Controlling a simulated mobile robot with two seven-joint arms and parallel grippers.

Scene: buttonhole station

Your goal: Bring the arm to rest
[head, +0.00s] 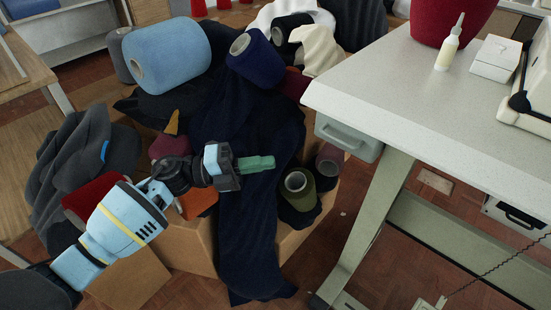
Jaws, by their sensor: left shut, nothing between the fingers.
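My left arm comes in from the lower left. My left gripper (256,164) has greenish fingers that are shut and empty. It is in front of the dark navy cloth (245,215) that hangs down over the cardboard box (190,245). The fingertips point right, toward the table, with a gap between them and the table's leg. My right gripper does not show.
A white table (400,90) stands at the right, with a bottle (449,43) and a small white box (496,58) on it. Yarn cones, including a light blue one (170,57) and an olive one (298,188), crowd around the arm. Brick-coloured floor shows near the table leg (365,225).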

